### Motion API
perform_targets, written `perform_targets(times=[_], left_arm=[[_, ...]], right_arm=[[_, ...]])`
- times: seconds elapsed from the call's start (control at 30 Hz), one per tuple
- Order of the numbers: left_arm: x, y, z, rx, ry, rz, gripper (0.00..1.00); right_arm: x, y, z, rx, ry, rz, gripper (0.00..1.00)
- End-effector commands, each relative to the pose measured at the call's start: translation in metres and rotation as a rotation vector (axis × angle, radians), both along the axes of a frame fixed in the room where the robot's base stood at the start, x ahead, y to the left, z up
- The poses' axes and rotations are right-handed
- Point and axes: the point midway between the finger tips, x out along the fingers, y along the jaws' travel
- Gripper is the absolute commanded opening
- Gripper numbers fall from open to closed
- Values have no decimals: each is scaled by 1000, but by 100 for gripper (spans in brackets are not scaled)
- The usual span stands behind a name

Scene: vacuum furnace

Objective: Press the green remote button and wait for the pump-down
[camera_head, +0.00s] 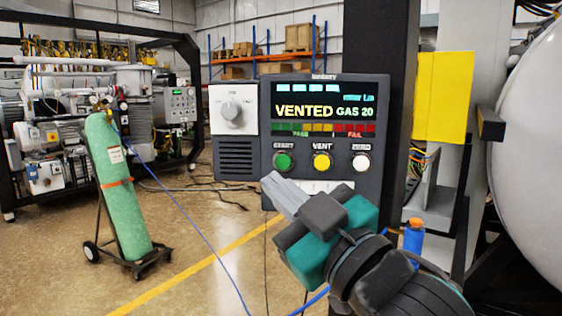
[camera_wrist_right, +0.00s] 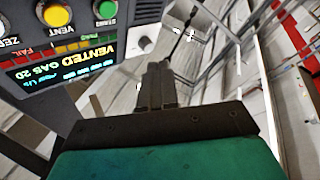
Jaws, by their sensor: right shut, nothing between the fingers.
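The dark remote control box (camera_head: 322,130) has a lit display (camera_head: 325,110) reading "VENTED GAS 20". The green button (camera_head: 283,161), labelled START, is at the left of its button row; it also shows at the top of the right wrist view (camera_wrist_right: 105,9). My right gripper (camera_head: 271,181) is shut and empty. In the head view its fingertips appear just below and left of the green button. In the right wrist view the fingers (camera_wrist_right: 157,75) show apart from the button, to its right. My left gripper is in neither view.
A yellow VENT button (camera_head: 321,161) and a white button (camera_head: 361,162) sit right of the green one. A grey knob (camera_head: 232,113) is on the panel to the left. A green gas cylinder (camera_head: 118,190) stands on a cart at left. The floor between is mostly open, with hoses.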

Motion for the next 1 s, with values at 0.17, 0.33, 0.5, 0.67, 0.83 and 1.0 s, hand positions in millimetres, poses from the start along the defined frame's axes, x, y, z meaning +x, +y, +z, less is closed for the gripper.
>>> perform_targets(times=[0.17, 0.33, 0.5, 0.67, 0.83, 1.0], left_arm=[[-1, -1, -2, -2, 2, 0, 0], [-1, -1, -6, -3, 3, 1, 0], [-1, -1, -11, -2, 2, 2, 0], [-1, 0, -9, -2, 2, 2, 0], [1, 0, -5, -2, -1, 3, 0], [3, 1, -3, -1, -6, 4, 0]], right_arm=[[6, -1, -1, -2, 0, -1, 0], [25, -3, -2, -3, 0, -3, 0], [50, -5, -2, -2, 0, -2, 0], [70, -7, 1, -2, 2, -2, 0], [83, -9, 1, -2, 1, -1, 0], [88, -9, 0, 0, 0, 0, 0]])
